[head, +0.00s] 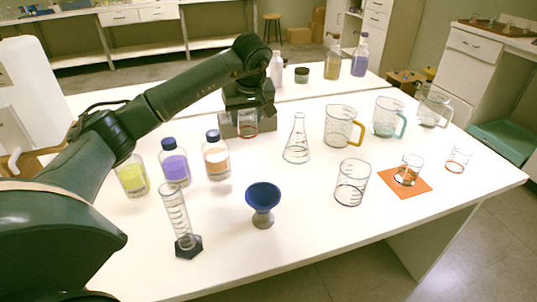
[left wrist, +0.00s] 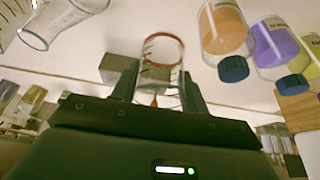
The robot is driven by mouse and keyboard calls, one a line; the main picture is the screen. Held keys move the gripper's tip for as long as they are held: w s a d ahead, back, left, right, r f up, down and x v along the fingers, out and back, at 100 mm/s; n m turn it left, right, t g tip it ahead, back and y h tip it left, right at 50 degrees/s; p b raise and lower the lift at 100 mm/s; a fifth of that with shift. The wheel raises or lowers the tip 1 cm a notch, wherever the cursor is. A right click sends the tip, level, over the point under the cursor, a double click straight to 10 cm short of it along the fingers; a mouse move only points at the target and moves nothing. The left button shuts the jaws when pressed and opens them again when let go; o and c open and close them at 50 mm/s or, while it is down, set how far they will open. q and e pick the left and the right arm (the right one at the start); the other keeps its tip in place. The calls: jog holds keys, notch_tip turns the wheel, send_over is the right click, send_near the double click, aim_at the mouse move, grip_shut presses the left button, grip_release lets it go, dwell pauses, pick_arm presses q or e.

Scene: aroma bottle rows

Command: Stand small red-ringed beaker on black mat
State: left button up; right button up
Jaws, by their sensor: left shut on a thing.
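A small clear beaker with a red ring (head: 247,124) is held at the far left-centre of the white table. My left gripper (head: 248,112) points down with a finger on either side of it. In the left wrist view the beaker (left wrist: 162,52) sits between the two fingers (left wrist: 160,92), its red ring towards the picture's top. I cannot tell whether its base touches the table. A second small red-marked beaker (head: 458,159) stands at the right end of the table. I see no black mat; an orange mat (head: 421,187) bears a small beaker with orange-brown contents (head: 408,169). My right gripper is out of view.
A clear flask (head: 297,142), large beaker (head: 351,184), handled jugs (head: 338,126), blue funnel (head: 263,198) and measuring cylinder (head: 175,215) stand about. Capped bottles (head: 174,163) are left of the held beaker. A grey block (left wrist: 118,68) is beside it. The front centre-right is clear.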

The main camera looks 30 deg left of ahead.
pick_arm(q)
jog(key=shift+w+a+f, duration=0.1)
jog(key=shift+w+f, duration=0.15)
jog(key=shift+w+a+f, duration=0.1)
jog(key=shift+f, duration=0.25)
jog(key=b, duration=0.1)
send_over(249, 164)
notch_tip(249, 164, down, 9)
jog(key=shift+f, duration=0.1)
jog(key=o, duration=0.5)
jog(key=shift+f, duration=0.15)
jog(key=o, duration=0.5)
